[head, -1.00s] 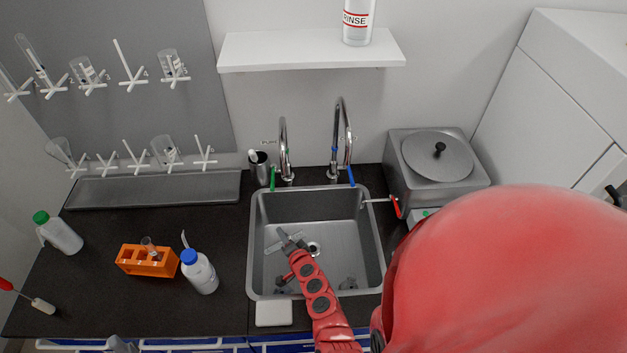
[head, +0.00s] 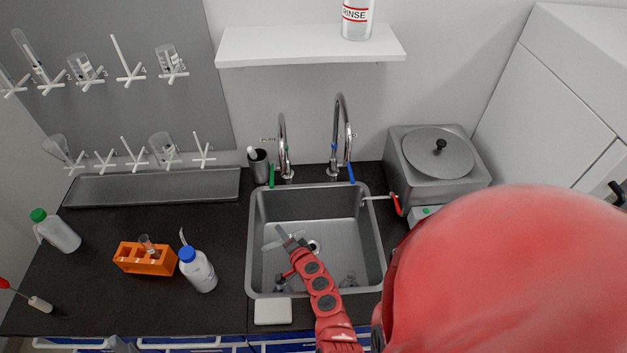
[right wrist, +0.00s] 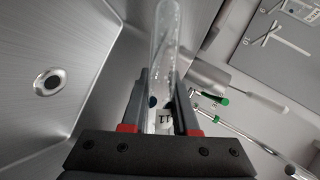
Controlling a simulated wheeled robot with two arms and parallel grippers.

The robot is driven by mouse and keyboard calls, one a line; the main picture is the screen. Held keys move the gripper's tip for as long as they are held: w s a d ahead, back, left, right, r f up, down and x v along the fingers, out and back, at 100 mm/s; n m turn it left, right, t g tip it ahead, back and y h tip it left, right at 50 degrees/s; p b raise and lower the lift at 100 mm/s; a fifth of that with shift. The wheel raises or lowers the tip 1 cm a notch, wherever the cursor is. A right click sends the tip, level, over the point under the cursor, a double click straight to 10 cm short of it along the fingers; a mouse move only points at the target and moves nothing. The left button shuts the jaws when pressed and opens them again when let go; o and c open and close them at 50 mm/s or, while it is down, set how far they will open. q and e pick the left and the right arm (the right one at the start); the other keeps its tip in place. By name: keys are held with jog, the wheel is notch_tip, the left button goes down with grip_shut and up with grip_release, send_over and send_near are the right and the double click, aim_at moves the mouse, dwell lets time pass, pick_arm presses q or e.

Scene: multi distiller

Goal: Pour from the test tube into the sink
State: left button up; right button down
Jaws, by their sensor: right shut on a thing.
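The sink (head: 258,215) is a grey steel basin set in the black counter, with its drain (right wrist: 48,82) clear in the right wrist view. My right gripper (head: 287,238) is over the basin. In the right wrist view its fingers (right wrist: 160,100) are shut around a clear glass test tube (right wrist: 166,40) with a small dark-on-white label. The tube sticks out past the fingertips and looks strongly tilted; in the head view it (head: 270,245) is faint. I cannot tell whether liquid is in it. My left gripper is not in view.
Two taps (head: 283,150) stand behind the sink. An orange rack (head: 135,263) with a tube and a blue-capped bottle (head: 199,272) stand left of it. A lidded steel bath (head: 395,160) is at the right. Pegs with glassware hang on the back wall.

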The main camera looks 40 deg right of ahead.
jog(key=shift+f+b, duration=0.1)
jog(key=shift+b, duration=0.3)
jog(key=shift+m, duration=0.3)
jog(key=shift+s+d+r+t+y, duration=0.1)
jog(key=shift+d+r+t+y, duration=0.1)
jog(key=shift+t+y, duration=0.1)
jog(key=shift+d+r+m, duration=0.15)
jog(key=shift+r+m, duration=0.2)
jog(key=shift+m, duration=0.15)
jog(key=shift+s+d+r+m+t+y+b, duration=0.1)
jog(key=shift+r+m+t+y+b, duration=0.65)
jog(key=shift+r+m+b, duration=0.4)
dwell(1.4)
